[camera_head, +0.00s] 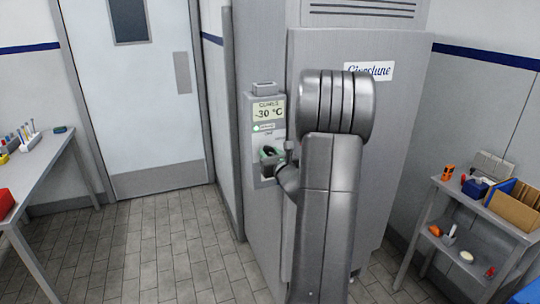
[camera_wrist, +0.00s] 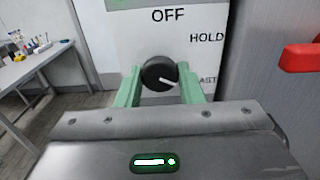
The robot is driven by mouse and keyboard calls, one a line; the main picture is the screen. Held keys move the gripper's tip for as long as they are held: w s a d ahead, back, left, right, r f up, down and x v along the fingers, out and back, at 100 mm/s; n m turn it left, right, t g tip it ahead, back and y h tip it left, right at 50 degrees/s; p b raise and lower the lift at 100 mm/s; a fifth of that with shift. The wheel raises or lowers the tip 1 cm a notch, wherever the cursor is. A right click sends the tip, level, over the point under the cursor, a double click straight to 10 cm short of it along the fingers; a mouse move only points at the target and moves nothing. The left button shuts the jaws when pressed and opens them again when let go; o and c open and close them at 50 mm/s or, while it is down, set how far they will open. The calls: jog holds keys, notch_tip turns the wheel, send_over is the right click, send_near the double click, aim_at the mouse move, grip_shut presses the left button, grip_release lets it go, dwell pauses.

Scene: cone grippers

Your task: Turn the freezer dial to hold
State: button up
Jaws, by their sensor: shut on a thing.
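The freezer dial (camera_wrist: 158,72) is a round black knob with a white pointer line. In the wrist view it sits between the two green fingers of my gripper (camera_wrist: 161,85), which is shut on it. The pointer slants right and slightly down, roughly toward the partly covered FAST label (camera_wrist: 208,80). The HOLD label (camera_wrist: 207,37) is at the upper right and OFF (camera_wrist: 167,15) is above the dial. In the head view my gripper (camera_head: 270,156) is at the control panel (camera_head: 258,178) on the grey freezer (camera_head: 395,130), partly hidden by my arm.
The panel display (camera_head: 268,110) reads -30 °C. A red part (camera_wrist: 300,57) juts out at the right of the wrist view. A table (camera_head: 38,165) with small items stands at the left. A shelf unit (camera_head: 478,205) with boxes stands at the right. Tiled floor (camera_head: 150,255) is clear at the left.

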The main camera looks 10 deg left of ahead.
jog(key=shift+f+n+b, duration=0.2)
jog(key=shift+n+b, duration=0.1)
jog(key=shift+b, duration=0.45)
jog(key=n+b, duration=0.8)
jog(key=b, duration=0.7)
jog(key=n+b, duration=0.2)
jog(key=shift+r+n+b, duration=0.15)
jog(key=shift+n+b, duration=0.2)
jog(key=shift+n, duration=0.05)
jog(key=shift+d, duration=0.1)
jog(key=o, duration=1)
jog(key=shift+r, duration=0.1)
